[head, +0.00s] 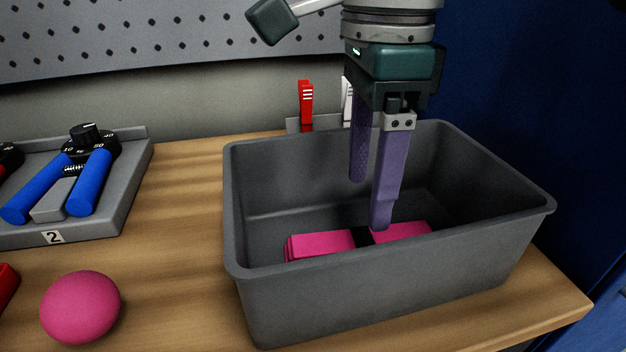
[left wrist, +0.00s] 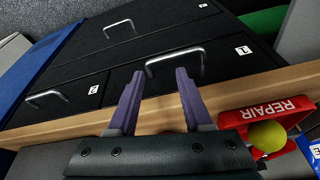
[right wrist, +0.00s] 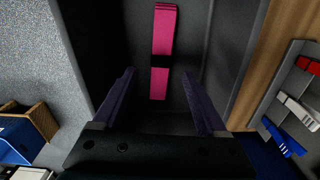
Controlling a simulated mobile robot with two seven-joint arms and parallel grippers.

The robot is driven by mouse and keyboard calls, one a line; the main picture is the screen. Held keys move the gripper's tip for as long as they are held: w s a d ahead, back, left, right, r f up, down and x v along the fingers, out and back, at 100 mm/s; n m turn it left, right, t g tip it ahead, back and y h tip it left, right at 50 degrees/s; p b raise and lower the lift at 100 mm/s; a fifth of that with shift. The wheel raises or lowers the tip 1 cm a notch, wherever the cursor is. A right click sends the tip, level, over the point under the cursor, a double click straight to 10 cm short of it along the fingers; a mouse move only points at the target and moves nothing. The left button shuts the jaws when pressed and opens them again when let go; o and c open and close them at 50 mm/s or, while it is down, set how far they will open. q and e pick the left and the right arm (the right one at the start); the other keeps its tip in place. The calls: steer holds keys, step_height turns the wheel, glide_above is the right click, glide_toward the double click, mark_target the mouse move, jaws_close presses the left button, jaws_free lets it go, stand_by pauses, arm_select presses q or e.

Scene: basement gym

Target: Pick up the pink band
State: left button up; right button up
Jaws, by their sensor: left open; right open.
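The pink band (head: 320,244) is a folded pink strip with a black wrap around its middle. It lies on the floor of a grey bin (head: 380,303). In the right wrist view the band (right wrist: 164,32) lies ahead of the fingers, between their lines. My right gripper (head: 370,205) points down inside the bin above the band, open and empty, its purple fingers apart. One finger hides a little of the band in the head view. My left gripper (left wrist: 157,75) shows in the left wrist view, open and empty, facing black drawers (left wrist: 120,50).
The bin walls stand close around my right gripper. A pink ball (head: 80,307) and a grey tray with blue-handled grips (head: 88,185) are to the left on the wooden bench (head: 180,215). Red and white clips (head: 306,100) stand behind the bin. A red REPAIR tray (left wrist: 262,115) holds a yellow ball.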

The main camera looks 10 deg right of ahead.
mark_target(363, 237)
step_height(363, 237, down, 7)
steer(key=shift+d+r+b, duration=0.15)
steer(key=shift+r+b, duration=0.05)
steer(key=shift+b, duration=0.35)
jaws_close()
stand_by(0.3)
